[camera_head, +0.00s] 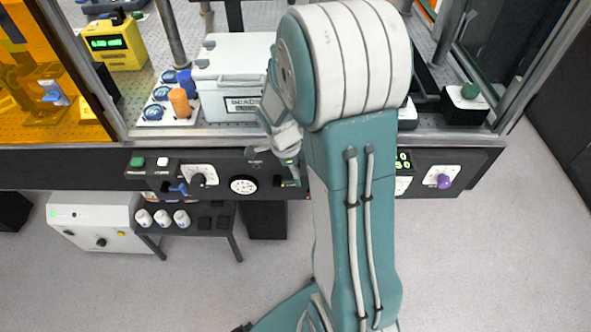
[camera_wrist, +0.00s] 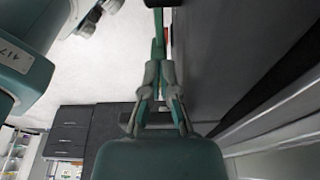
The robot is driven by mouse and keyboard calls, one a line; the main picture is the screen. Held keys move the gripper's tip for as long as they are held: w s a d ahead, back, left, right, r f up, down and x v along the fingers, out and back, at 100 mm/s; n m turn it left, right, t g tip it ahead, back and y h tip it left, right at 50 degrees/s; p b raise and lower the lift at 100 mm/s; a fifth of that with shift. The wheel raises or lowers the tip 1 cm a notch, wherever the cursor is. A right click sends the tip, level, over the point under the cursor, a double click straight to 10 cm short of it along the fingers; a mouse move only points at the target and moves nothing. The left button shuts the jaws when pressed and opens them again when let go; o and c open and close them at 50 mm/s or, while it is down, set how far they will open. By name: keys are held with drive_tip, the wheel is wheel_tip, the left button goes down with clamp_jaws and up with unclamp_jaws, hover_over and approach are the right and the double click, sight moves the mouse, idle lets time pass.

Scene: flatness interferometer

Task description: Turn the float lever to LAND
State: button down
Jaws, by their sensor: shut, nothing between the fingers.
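My gripper (camera_head: 285,145) is shut and empty, pointing down at the front of the dark control panel in the head view. In the wrist view its fingertips (camera_wrist: 159,70) are together. A narrow green bar (camera_wrist: 158,38), which looks like the lever, extends just beyond them toward a dark block at the top edge. I cannot tell whether they touch. In the head view a small dark-and-green part (camera_head: 289,183) shows just below the gripper, partly hidden by my arm. No LAND marking can be read, so the lever's setting is unclear.
A low table with white bottles (camera_head: 162,218) stands below left.

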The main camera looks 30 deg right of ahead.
drive_tip(key=shift+f, duration=0.1)
drive_tip(key=shift+s+d+f, duration=0.25)
drive_tip(key=shift+s+f, duration=0.1)
drive_tip(key=shift+f, duration=0.2)
drive_tip(key=shift+r, duration=0.15)
